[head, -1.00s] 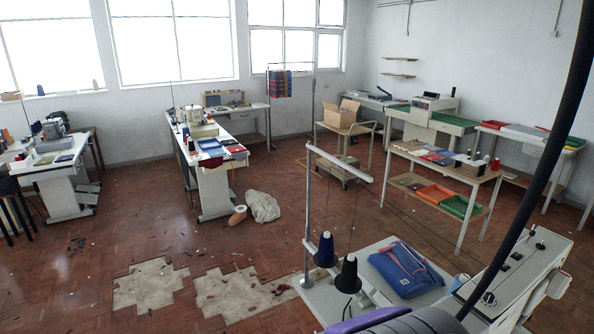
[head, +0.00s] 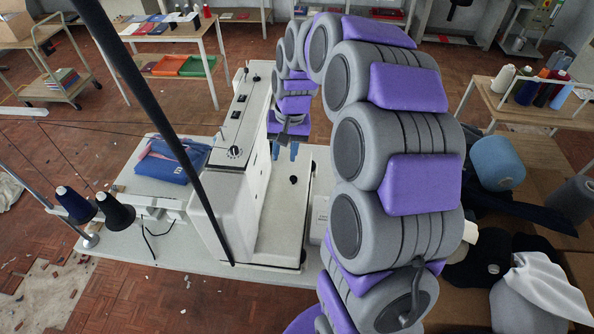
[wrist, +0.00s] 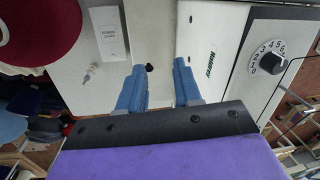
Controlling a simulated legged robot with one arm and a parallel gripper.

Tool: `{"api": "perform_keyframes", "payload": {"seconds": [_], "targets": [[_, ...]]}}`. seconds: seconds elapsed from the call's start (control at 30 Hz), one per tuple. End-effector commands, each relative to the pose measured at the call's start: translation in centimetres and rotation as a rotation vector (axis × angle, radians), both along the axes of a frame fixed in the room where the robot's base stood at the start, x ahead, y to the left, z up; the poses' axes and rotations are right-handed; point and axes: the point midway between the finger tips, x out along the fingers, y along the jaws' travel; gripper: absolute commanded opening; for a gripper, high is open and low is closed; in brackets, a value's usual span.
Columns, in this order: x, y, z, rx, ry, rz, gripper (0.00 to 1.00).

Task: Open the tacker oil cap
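The tacker (head: 240,130) is a white machine on a pale table, with a dial on its top; its side with the dial (wrist: 268,57) also shows in the wrist view. A small black knob (head: 293,180), apparently the oil cap, stands on the machine's low white bed. In the wrist view a small black knob (wrist: 149,68) shows beyond and between my fingertips, nearer the left one. My gripper (wrist: 159,75) has two blue fingers, spread apart with nothing between them. In the head view my gripper (head: 284,150) hangs over the bed, beside the machine's upper arm.
A folded blue garment (head: 172,160) and dark thread cones (head: 75,205) lie left of the machine. A white box (wrist: 107,33) and a small bottle (wrist: 91,73) are left of my fingers in the wrist view. A table with thread cones (head: 530,90) stands at right.

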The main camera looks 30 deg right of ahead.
Motion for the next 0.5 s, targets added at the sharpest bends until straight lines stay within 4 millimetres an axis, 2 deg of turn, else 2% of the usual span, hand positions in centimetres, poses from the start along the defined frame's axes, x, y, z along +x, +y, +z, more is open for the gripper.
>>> {"api": "perform_keyframes", "payload": {"seconds": [0.03,0.2,0.33,0.5], "targets": [[1.6,-1.3,-0.8,0.001,-0.001,-0.039,0.34],[5.1,-5.8,-3.1,-0.001,-0.017,-0.152,0.34],[6.4,-8.7,-4.4,-0.001,-0.022,-0.206,0.34],[7.0,-10.2,-5.5,-0.001,-0.025,-0.233,0.34]]}}
